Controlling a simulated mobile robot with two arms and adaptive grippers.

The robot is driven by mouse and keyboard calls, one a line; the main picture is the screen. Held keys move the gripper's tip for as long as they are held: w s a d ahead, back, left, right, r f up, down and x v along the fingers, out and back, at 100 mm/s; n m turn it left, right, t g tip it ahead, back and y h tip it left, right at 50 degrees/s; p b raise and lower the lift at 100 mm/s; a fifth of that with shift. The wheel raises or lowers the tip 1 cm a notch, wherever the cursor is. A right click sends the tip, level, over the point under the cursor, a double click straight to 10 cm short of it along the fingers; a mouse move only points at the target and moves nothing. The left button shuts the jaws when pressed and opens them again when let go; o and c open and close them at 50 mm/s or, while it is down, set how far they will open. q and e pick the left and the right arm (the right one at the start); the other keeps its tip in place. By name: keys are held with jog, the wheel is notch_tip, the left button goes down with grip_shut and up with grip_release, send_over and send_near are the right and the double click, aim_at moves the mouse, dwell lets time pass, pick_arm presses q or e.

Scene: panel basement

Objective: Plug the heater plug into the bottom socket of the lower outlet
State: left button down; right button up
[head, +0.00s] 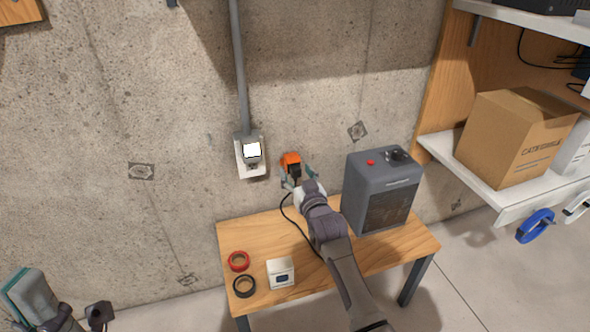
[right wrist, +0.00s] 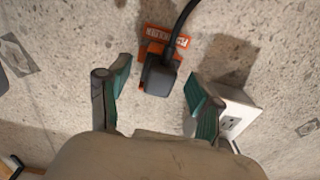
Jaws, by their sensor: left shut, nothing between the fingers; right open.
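The heater plug (head: 296,172) is a black block with a cord, against an orange tag or holder (head: 289,159) on the wall. In the right wrist view the plug (right wrist: 157,78) is between the fingers of my right gripper (right wrist: 158,82), with gaps on both sides. My right gripper (head: 298,179) is open. The outlet (head: 243,168) is on the wall left of the plug, with a bright white block over its upper part. A socket face shows on the outlet (right wrist: 238,112) in the right wrist view. My left gripper (head: 24,288) is shut and empty at lower left, far from the plug.
The grey heater (head: 385,192) stands on a wooden bench (head: 320,275), with red tape (head: 238,261), black tape (head: 244,286) and a white box (head: 280,272). A conduit (head: 239,70) runs up from the outlet. A shelf with a cardboard box (head: 515,135) is at right.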

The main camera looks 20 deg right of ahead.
dwell(0.3)
jog(key=shift+p, duration=0.3)
jog(key=shift+c, duration=0.3)
grip_shut()
jog(key=shift+r, duration=0.1)
